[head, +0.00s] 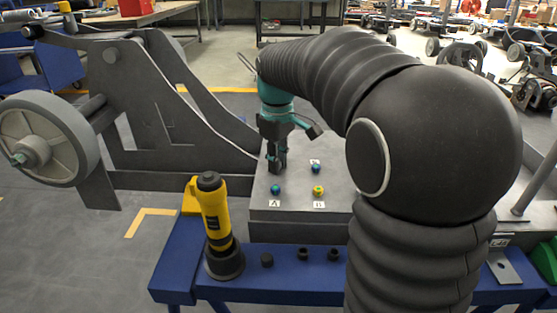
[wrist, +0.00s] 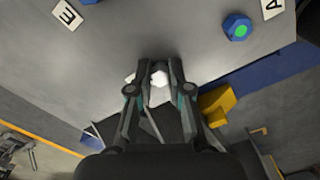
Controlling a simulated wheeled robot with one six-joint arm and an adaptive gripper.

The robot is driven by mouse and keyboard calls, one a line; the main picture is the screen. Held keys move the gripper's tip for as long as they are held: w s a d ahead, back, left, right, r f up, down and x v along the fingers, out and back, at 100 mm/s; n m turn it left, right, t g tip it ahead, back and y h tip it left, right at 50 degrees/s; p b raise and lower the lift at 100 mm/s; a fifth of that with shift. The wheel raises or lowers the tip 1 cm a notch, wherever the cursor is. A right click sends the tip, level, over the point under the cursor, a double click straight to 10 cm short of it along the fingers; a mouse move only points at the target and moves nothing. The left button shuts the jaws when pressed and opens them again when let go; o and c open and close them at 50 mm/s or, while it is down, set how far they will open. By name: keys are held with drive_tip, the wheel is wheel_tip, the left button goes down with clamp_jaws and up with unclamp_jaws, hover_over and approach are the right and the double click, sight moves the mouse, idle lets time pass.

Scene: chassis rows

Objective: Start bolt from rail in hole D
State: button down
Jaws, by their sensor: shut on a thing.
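My gripper (head: 277,167) reaches down over the left part of the grey plate (head: 285,212). In the wrist view its two fingers (wrist: 158,72) are shut on a small whitish bolt (wrist: 158,78), seen end-on. The fingers hide most of the bolt, and I cannot tell whether its tip touches the plate. A white label (wrist: 130,78) beside the fingertips is partly covered, so its letter is not readable. Hole D itself is not visible. A blue bolt with a green centre (wrist: 237,27) sits near label A (wrist: 272,7); label E (wrist: 67,14) is at upper left.
A yellow tool (head: 214,210) stands on the blue rail (head: 280,277), with black sockets (head: 303,253) beside it. A yellow-green bolt (head: 318,190) is at label B, and another blue one (head: 316,168) sits behind. The dark chassis frame (head: 150,120) rises at left.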

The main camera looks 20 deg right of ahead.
drive_tip(key=shift+f, duration=0.1)
drive_tip(key=c, duration=1)
unclamp_jaws()
wheel_tip(320, 180, up, 12)
